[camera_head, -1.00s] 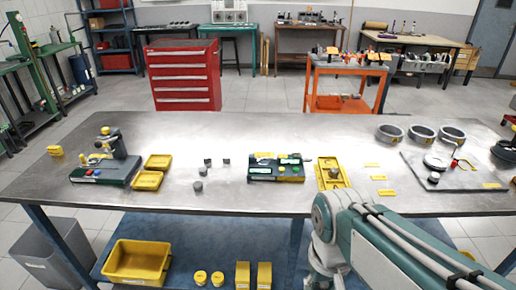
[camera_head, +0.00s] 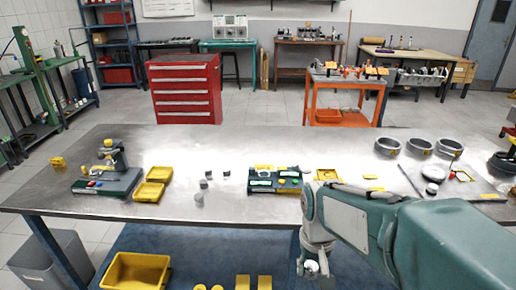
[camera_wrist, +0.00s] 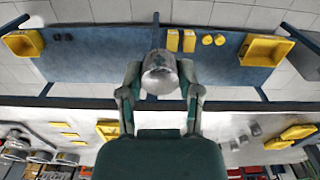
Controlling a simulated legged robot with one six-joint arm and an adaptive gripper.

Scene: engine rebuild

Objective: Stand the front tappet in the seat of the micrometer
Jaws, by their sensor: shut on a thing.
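My gripper (camera_wrist: 160,95) is shut on a shiny metal cylinder (camera_wrist: 160,72), which looks like a tappet. In the head view my gripper (camera_head: 313,262) hangs at the table's front edge, with a pale end of the cylinder (camera_head: 312,267) showing below it. Several small grey tappets stand on the table left of centre, the nearest one (camera_head: 198,197) in front of the others. A device with a dark base and an upright post (camera_head: 106,182) at the left looks like the micrometer; its seat is too small to make out.
Yellow trays (camera_head: 148,191) stand right of that device. A green-and-black block (camera_head: 274,181) sits mid-table. Grey rings (camera_head: 388,146) and a dark plate (camera_head: 458,188) are at the right. Bare steel lies around the tappets. A yellow bin (camera_head: 135,272) is on the lower shelf.

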